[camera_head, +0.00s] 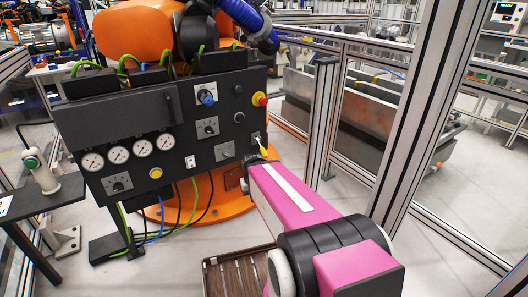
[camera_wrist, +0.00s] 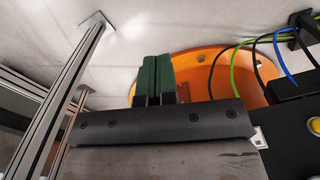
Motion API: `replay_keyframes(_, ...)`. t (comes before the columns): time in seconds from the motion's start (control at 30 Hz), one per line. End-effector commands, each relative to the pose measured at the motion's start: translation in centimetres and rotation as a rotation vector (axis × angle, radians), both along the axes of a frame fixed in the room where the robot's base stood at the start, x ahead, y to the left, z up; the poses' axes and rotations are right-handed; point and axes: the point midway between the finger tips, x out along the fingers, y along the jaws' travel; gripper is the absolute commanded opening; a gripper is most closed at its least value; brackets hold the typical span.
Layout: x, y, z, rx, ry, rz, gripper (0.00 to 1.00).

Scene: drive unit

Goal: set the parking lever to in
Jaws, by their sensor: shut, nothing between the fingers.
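The control panel (camera_head: 165,130) stands upright ahead in the head view. A small pale lever (camera_head: 259,142) sits on a light plate near its right edge; I cannot read its label or tell its setting. My gripper (camera_wrist: 153,82) shows in the wrist view with its green fingers shut together and empty. The fingers point at the floor and the orange base, not at the lever, which is not visible there. In the head view my pink arm reaches to the panel's lower right edge, below the lever; the fingers are not clear there.
The panel also bears rotary switches (camera_head: 208,127), a blue knob (camera_head: 207,97), a red stop button (camera_head: 260,99), a yellow button (camera_head: 155,173) and several gauges (camera_head: 118,154). Cables hang below it near the orange base (camera_head: 210,205). A metal post (camera_head: 322,120) stands to the right.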

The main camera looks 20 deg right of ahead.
Motion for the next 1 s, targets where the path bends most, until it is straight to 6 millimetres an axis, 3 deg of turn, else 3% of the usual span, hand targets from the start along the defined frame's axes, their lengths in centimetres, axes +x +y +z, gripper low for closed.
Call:
replay_keyframes(0.27, 0.0, 0.0, 0.0, 0.000, 0.000, 0.000, 0.00)
replay_keyframes(0.4, 1.2, -0.2, -0.2, 0.010, -0.003, 0.007, 0.46)
replay_keyframes(0.47, 3.0, -0.7, -0.4, 0.026, -0.007, 0.019, 0.60)
replay_keyframes(0.57, 7.8, -2.0, -0.7, 0.071, -0.023, 0.056, 0.60)
replay_keyframes(0.67, 13.9, -4.2, -0.8, 0.130, -0.054, 0.113, 0.60)
replay_keyframes(0.9, 27.7, -11.8, 0.6, 0.258, -0.171, 0.259, 0.60)
replay_keyframes(1.0, 32.2, -15.2, 1.5, 0.295, -0.225, 0.316, 0.60)
